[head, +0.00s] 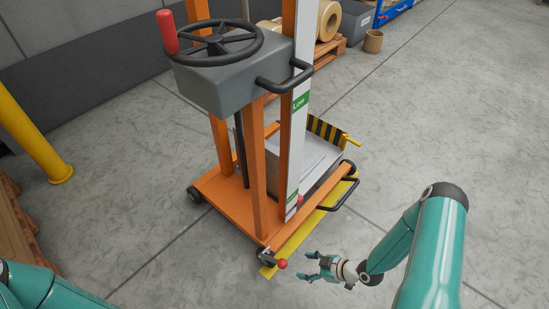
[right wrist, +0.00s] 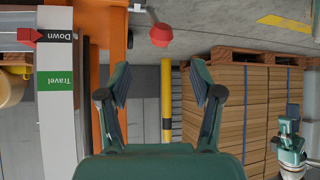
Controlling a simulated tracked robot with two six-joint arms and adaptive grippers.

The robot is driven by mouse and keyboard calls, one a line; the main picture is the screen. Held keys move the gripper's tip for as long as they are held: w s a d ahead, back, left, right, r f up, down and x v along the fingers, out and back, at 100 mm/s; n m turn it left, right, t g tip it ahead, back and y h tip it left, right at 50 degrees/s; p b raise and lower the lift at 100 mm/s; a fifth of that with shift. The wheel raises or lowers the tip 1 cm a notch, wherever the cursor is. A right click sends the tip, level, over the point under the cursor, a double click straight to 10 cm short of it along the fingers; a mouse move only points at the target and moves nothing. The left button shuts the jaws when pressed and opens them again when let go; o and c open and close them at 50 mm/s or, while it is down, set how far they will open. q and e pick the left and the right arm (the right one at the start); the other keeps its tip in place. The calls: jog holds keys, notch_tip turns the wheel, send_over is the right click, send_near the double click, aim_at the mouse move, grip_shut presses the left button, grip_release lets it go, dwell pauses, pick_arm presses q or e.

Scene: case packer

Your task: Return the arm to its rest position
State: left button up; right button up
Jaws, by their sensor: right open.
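My right arm (head: 432,250) reaches in from the lower right in the head view. Its gripper (head: 308,267) is open and empty, low beside the front corner of the orange lift. A red knob (head: 282,264) on the lift's base is just left of the fingers, apart from them. In the right wrist view the two fingers (right wrist: 159,85) are spread with nothing between them, and the red knob (right wrist: 161,35) shows above them. My left arm (head: 40,289) shows only in part at the lower left of the head view, and its gripper is out of frame.
The orange lift (head: 258,170) has a handwheel (head: 217,45), a black handle (head: 345,193) and a grey load on its platform. A yellow post (head: 33,135) and a pallet stack (right wrist: 240,100) stand nearby. The floor right of the lift is clear.

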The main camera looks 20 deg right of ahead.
jog(key=w+a+r+m+g, duration=0.1)
jog(key=a+r+g, duration=0.1)
jog(key=a+r, duration=0.4)
jog(key=w+a+r+g, duration=0.1)
jog(key=a+r, duration=0.3)
jog(key=a, duration=0.5)
jog(key=s+d+f+m+g+h, duration=0.15)
jog(key=s+m+g, duration=0.25)
jog(key=s+m, duration=0.5)
notch_tip(320, 180, up, 25)
jog(key=p, duration=2.4)
jog(key=shift+d+m+h, duration=0.3)
jog(key=shift+d+h, duration=0.05)
jog(key=shift+h, duration=0.1)
